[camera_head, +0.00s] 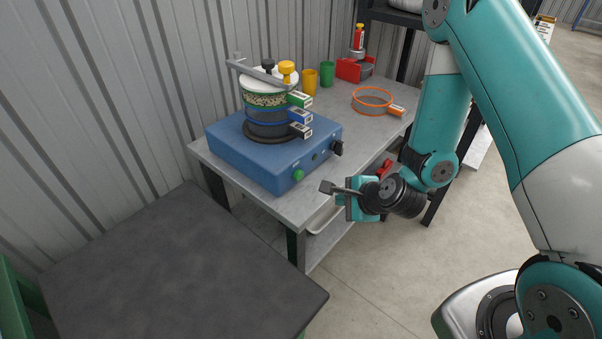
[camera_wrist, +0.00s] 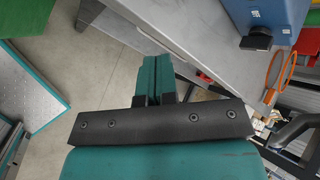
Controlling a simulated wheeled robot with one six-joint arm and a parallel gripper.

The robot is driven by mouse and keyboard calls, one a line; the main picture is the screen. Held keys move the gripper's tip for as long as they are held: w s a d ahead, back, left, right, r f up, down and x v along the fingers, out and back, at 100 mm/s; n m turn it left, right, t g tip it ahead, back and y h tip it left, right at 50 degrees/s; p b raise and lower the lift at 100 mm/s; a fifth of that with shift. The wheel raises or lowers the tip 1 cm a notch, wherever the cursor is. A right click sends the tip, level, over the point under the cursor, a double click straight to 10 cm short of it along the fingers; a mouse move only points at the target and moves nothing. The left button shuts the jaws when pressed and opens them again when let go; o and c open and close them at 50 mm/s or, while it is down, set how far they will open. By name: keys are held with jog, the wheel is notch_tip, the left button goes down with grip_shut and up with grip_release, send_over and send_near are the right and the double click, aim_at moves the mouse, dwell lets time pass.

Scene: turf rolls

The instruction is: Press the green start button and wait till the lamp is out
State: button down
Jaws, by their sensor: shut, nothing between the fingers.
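The green start button (camera_head: 297,175) sits low on the front face of a blue sieve shaker (camera_head: 240,150) on the grey bench. A black knob (camera_head: 337,147) is further right on that face. A small dark round spot (camera_head: 316,156) lies between them; I cannot tell whether it is the lamp, and I see no lit lamp. My gripper (camera_head: 328,187) is in front of the bench edge, right of the button and apart from it. In the wrist view its teal fingers (camera_wrist: 155,78) are together and empty. The shaker's corner (camera_wrist: 265,14) and knob (camera_wrist: 257,41) show there; the button does not.
A clamped sieve stack (camera_head: 267,105) stands on the shaker. An orange-rimmed sieve (camera_head: 373,101), yellow cup (camera_head: 309,82), green cup (camera_head: 327,74) and red item (camera_head: 354,69) are behind it. A dark table (camera_head: 180,270) stands at the left front. Floor is open right of the bench.

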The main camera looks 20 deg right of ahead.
aim_at(299, 175)
dwell(0.3)
jog(key=w+a+p, duration=0.1)
jog(key=w, duration=0.1)
jog(key=w+a+p, duration=0.3)
jog(key=w, duration=0.1)
jog(key=shift+w+a, duration=0.15)
jog(key=shift+w+a+p, duration=0.3)
jog(key=shift+w, duration=0.2)
jog(key=shift+w+a, duration=0.1)
jog(key=shift+w, duration=0.05)
dwell(1.6)
jog(key=shift+w+a, duration=0.1)
jog(key=shift+w, duration=0.1)
jog(key=shift+w+a, duration=0.3)
jog(key=shift+w, duration=0.15)
dwell(0.9)
jog(key=shift+s+d, duration=0.5)
jog(key=shift+s, duration=0.25)
